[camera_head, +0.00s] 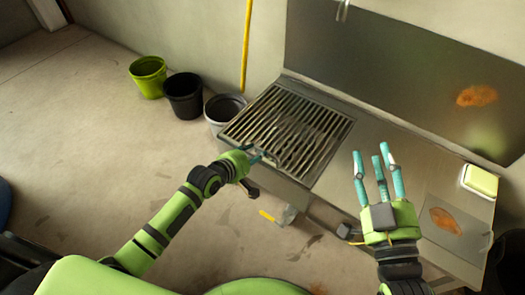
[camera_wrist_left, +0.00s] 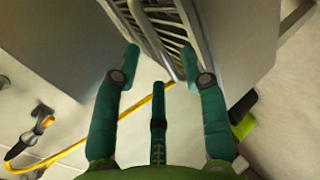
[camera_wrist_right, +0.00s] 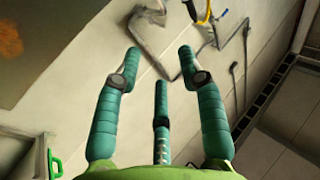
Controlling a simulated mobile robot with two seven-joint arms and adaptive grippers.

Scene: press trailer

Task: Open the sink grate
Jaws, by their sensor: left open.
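The sink grate (camera_head: 305,122), a panel of parallel metal bars, lies over the left part of the steel sink unit (camera_head: 385,150). It appears closed. My left gripper (camera_head: 262,157) is at the grate's front left edge, its fingers partly hidden in the head view. In the left wrist view the grate (camera_wrist_left: 160,28) shows ahead between the spread, empty fingers (camera_wrist_left: 160,60). I cannot tell whether they touch it. My right gripper (camera_head: 376,165) is open and empty, raised over the right part of the counter. In the right wrist view its fingers (camera_wrist_right: 158,65) are spread apart.
Green (camera_head: 148,77), black (camera_head: 184,96) and grey (camera_head: 222,108) buckets stand left of the sink. A yellow pole (camera_head: 246,45) leans on the wall. A yellow sponge-like block (camera_head: 480,180) lies at the counter's right.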

